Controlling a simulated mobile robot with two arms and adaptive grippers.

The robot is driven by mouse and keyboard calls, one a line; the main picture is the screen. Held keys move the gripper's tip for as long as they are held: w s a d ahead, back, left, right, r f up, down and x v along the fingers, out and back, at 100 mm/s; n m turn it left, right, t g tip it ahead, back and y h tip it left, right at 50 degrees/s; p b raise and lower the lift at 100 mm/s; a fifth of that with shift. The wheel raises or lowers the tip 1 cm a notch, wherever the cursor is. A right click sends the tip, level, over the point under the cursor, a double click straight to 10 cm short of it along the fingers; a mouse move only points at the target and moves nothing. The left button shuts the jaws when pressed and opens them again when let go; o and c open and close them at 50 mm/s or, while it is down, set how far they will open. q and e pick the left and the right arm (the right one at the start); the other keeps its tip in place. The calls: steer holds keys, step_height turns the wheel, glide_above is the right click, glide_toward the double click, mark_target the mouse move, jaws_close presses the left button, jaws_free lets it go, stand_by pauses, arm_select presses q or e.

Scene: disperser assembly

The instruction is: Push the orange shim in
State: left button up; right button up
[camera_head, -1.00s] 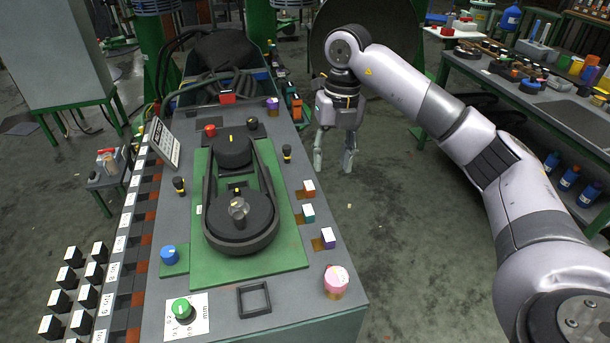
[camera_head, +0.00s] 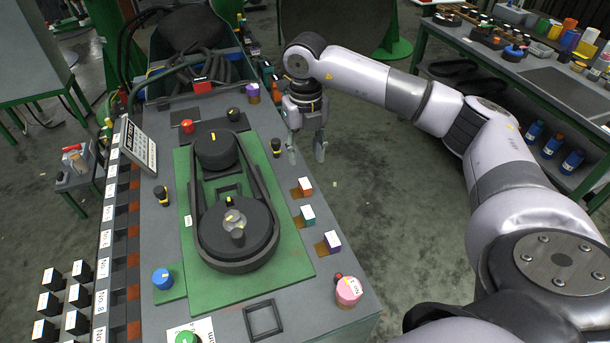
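The orange shim (camera_head: 307,186) is a small block with a white face and an orange side, at the right edge of the grey machine table. It stands by a brown slot and sticks up above the table top. My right gripper (camera_head: 306,152) hangs fingers down just past the table's right edge, beyond the shim in the picture. Its two fingers are apart with nothing between them, and it appears clear of the shim. My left gripper is not in view.
A teal shim (camera_head: 308,215) and a purple shim (camera_head: 332,241) line the same edge nearer me. A belt-and-pulley unit (camera_head: 236,228) fills the table's middle. Open floor lies right of the table.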

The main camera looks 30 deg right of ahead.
mark_target(305, 183)
step_height(305, 183, down, 9)
steer(key=shift+w+p, duration=0.1)
steer(key=shift+p, duration=0.85)
steer(key=shift+f, duration=0.4)
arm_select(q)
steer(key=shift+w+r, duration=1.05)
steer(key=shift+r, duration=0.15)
arm_select(e)
jaws_close()
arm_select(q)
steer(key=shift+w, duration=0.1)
